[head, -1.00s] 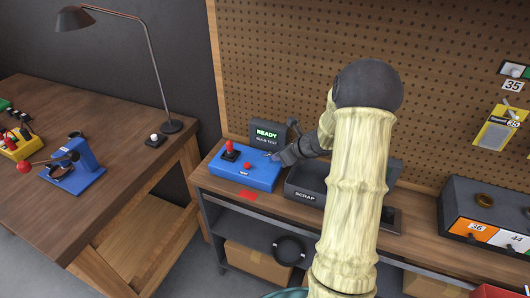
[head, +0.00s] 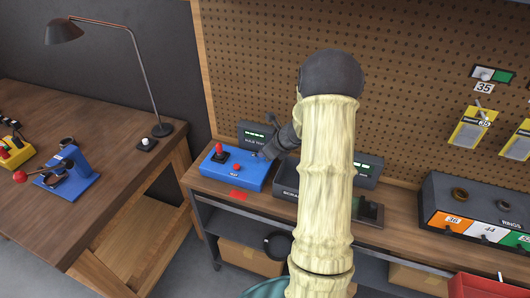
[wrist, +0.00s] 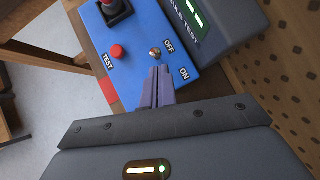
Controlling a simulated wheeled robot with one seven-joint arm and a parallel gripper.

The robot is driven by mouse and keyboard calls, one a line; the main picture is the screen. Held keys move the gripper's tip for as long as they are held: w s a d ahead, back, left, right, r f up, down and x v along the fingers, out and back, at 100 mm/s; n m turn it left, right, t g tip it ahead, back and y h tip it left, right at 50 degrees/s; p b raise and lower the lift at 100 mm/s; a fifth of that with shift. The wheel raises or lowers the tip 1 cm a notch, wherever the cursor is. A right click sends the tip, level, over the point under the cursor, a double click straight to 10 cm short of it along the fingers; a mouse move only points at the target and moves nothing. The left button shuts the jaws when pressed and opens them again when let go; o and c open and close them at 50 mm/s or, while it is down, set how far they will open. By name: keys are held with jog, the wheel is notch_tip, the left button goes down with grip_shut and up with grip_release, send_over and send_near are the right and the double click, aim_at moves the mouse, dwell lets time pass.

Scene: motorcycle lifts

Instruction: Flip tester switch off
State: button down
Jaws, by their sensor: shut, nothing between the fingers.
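The blue tester (head: 222,176) sits on the bench below the pegboard, with a red-topped lever (head: 218,150) and a red button (head: 237,167). In the wrist view its small silver toggle switch (wrist: 155,54) is beside the OFF and ON labels; I cannot tell which way it leans. My gripper (wrist: 157,72) is shut and empty, its fingertips just short of the switch on the near side. Whether they touch it is unclear. In the head view my gripper (head: 264,154) is over the tester's right end, partly hidden by my arm. The dark display (head: 253,134) behind shows green marks.
A dark scrap bin (head: 284,186) stands right of the tester, partly behind my arm. The pegboard (head: 270,50) rises close behind. A red patch (head: 239,195) is on the bench in front. A wooden table (head: 110,180) with a lamp (head: 152,75) is at the left.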

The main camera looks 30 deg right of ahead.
jog(key=shift+r+p, duration=0.35)
jog(key=shift+r, duration=0.1)
jog(key=s+r+p, duration=0.4)
jog(key=r+p, duration=0.2)
jog(key=r, duration=0.2)
jog(key=shift+d+r, duration=0.2)
jog(key=shift+d, duration=0.05)
jog(key=shift+w, duration=0.2)
jog(key=s+a+r+n+g+h, duration=0.1)
jog(key=s+a+r+n+g, duration=0.1)
jog(key=s+a+n, duration=0.7)
jog(key=s+a+r+n+g+h, duration=0.1)
jog(key=s+a+n, duration=0.9)
jog(key=n, duration=1.2)
notch_tip(320, 180, up, 2)
jog(key=shift+s+r+g+h, duration=0.1)
jog(key=shift+s+g+h, duration=0.3)
jog(key=shift+s+g, duration=0.3)
